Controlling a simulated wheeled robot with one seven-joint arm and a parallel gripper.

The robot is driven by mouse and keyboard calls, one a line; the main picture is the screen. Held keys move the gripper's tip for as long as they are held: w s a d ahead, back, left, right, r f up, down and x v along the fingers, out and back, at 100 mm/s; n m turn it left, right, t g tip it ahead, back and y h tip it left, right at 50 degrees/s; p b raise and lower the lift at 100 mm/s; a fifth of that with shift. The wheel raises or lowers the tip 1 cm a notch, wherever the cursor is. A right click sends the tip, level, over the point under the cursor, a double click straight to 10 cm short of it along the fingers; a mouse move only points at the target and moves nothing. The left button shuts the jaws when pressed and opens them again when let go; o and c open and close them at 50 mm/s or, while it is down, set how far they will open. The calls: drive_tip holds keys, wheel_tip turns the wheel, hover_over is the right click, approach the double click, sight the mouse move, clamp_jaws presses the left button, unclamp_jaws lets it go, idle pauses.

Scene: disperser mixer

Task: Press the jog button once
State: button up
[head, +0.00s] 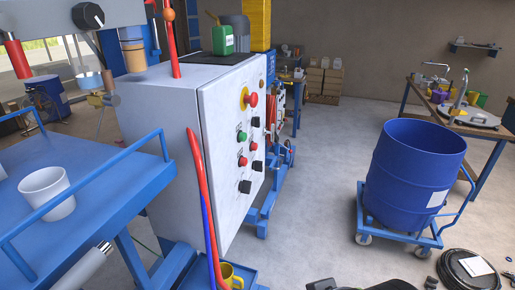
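A grey-white control cabinet (160,102) stands left of the middle, its button panel (228,190) turned to the right and seen at a slant. On the panel are a red mushroom button (251,99) on a yellow ring, a green button (241,136), red buttons (243,161) and black knobs (245,187). The labels are too small to read, so I cannot tell which one is the jog button. My gripper cannot be made out; only dark shapes, which I cannot identify, show at the bottom edge.
A blue drum (415,165) stands on a wheeled dolly (398,235) at the right. A blue railed platform (90,190) with a white cup (47,190) is at the left. A green can (222,40) sits on the cabinet. Open floor (320,180) lies between panel and drum.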

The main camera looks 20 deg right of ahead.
clamp_jaws()
idle(1.5)
